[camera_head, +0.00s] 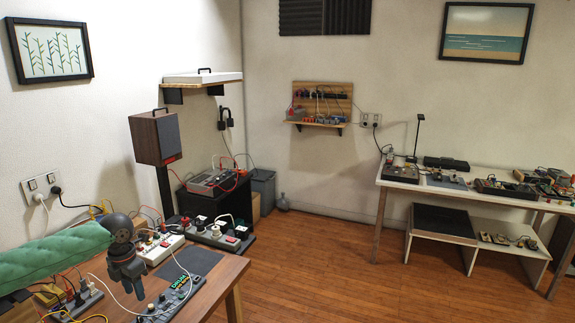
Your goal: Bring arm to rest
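My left arm (55,252), in a green quilted sleeve, comes in from the left over the wooden table (222,283). Its dark grey wrist ends in my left gripper (133,288), which points down above the front part of the table. Nothing can be made out between its fingers, and the finger gap is too small and dark to tell open from shut. Whether the fingertips touch the table or a cable is unclear. My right gripper is not in view.
A labelled device (172,299) and a dark mat (193,262) lie right of the gripper. A white power strip (160,249) stands behind it. Loose cables run around the wrist. The wooden floor (310,265) is open between this table and the white bench (400,183).

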